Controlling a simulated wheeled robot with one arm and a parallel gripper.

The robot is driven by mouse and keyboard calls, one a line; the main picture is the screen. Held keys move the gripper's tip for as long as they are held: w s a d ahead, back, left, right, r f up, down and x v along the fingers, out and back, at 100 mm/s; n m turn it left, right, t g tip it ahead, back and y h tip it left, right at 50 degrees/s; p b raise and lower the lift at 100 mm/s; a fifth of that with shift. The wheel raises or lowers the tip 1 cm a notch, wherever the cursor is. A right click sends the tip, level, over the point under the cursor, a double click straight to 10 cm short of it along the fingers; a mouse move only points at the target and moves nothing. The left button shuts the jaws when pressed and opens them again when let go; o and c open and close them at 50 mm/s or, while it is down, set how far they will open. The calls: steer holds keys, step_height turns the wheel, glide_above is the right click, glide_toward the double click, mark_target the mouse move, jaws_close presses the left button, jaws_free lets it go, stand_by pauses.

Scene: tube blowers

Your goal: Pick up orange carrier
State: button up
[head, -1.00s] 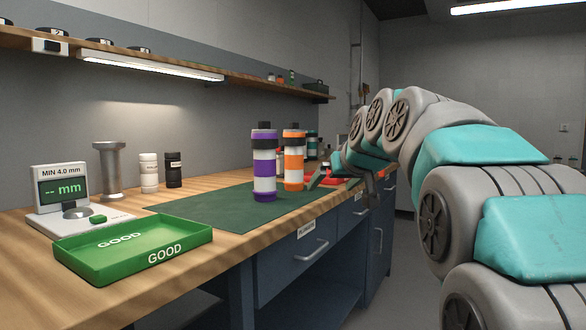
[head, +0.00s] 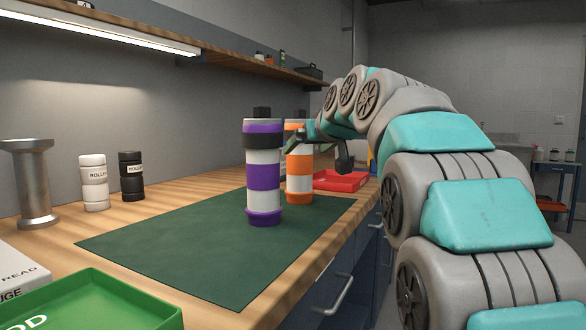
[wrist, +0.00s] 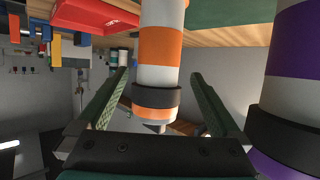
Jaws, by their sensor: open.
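The orange carrier (head: 299,166), white with orange bands, stands upright on the green mat (head: 185,252) in the head view, just behind and right of the purple carrier. My gripper (head: 316,155) is at its upper part and hides some of it. In the wrist view, which shows the scene upside down, my gripper (wrist: 159,74) is open. Its two green fingers lie on either side of the orange carrier (wrist: 160,48), with gaps visible on both sides. The dark collar and top of the carrier are close to the gripper's palm.
The purple carrier (head: 263,176) stands upright close to the left, also at the right of the wrist view (wrist: 297,45). A red tray (head: 341,181) lies behind. A green tray (head: 130,308), metal post (head: 31,185) and two rollers stand left. The mat's left part is clear.

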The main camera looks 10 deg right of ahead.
mark_target(300, 154)
steer(key=x, duration=0.7)
steer(key=shift+w+d+f+p, duration=0.1)
steer(key=shift+d+p, duration=0.05)
steer(key=shift+p, duration=0.2)
steer(key=c, duration=1.3)
steer(key=shift+c, duration=0.5)
